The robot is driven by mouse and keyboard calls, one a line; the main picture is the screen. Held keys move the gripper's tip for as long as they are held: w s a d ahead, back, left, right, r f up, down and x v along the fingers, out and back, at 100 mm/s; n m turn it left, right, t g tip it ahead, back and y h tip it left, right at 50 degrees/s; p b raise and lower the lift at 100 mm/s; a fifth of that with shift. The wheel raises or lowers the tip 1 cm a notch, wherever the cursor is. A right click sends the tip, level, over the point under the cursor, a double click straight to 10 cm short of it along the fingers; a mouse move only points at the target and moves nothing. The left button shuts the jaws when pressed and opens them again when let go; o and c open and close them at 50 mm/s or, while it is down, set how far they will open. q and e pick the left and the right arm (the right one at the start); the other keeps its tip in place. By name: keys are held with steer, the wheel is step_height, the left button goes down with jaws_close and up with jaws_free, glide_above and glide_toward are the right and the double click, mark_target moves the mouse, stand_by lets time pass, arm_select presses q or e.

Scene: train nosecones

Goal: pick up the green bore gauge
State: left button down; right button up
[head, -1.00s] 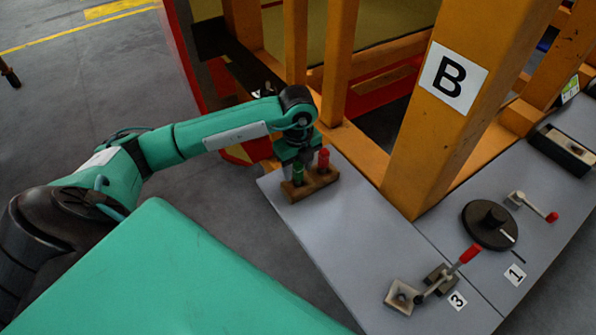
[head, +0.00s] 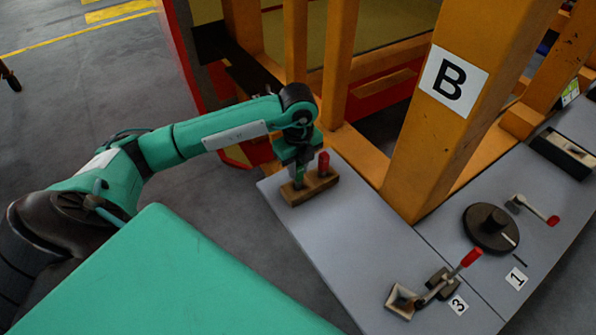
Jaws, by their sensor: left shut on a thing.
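The green bore gauge (head: 299,172) stands in a brown wooden block (head: 312,188) at the far left end of the grey bench. My left gripper (head: 299,180) points down over it and is shut on it. The fingers and wrist hide most of the gauge. A red gauge (head: 323,161) stands upright in the same block, just right of the gripper. I cannot tell whether the green gauge has left its hole. My right gripper is not in view.
An orange post marked B (head: 440,110) rises behind the grey bench (head: 350,240). A red-handled clamp (head: 440,283) stands at label 3, and a black round fixture (head: 490,228) near label 1. The bench between block and clamp is clear.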

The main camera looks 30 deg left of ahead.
arm_select(q)
step_height(320, 180, up, 10)
steer(key=shift+w+f+b, duration=0.1)
steer(key=shift+b, duration=1.05)
step_height(320, 180, up, 9)
steer(key=shift+p, duration=0.3)
